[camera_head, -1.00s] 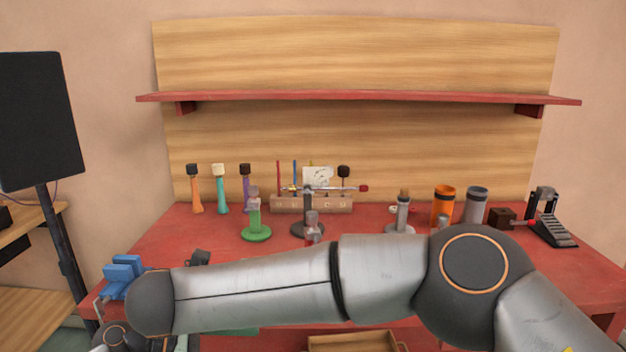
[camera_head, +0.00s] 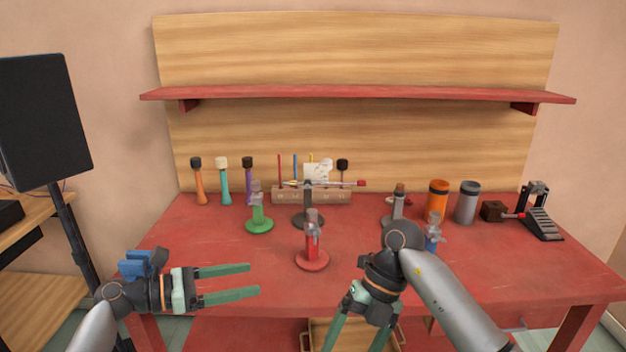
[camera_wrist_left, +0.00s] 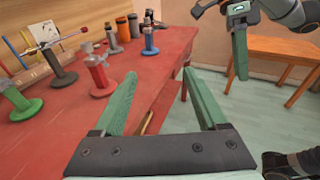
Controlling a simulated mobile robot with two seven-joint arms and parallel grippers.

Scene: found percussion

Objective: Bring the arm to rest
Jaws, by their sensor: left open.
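My left gripper (camera_head: 255,281) reaches in from the left over the red bench's front (camera_head: 200,240), its green fingers apart and empty. The left wrist view shows the same open fingers (camera_wrist_left: 160,74) at the bench's edge with nothing between them. My right gripper (camera_head: 358,345) hangs downward in front of the bench, its fingers spread, the tips cut off by the bottom edge. A red-based clamp stand (camera_head: 312,242) stands upright between the two grippers, apart from both.
A green stand (camera_head: 259,215), a dark stand with a rod (camera_head: 308,210), an orange cup (camera_head: 437,202), a grey cup (camera_head: 467,204) and a pedal (camera_head: 543,222) stand behind. A blue stand (camera_head: 433,235) is partly hidden by my right arm. A blue vise (camera_head: 138,264) sits near my left wrist.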

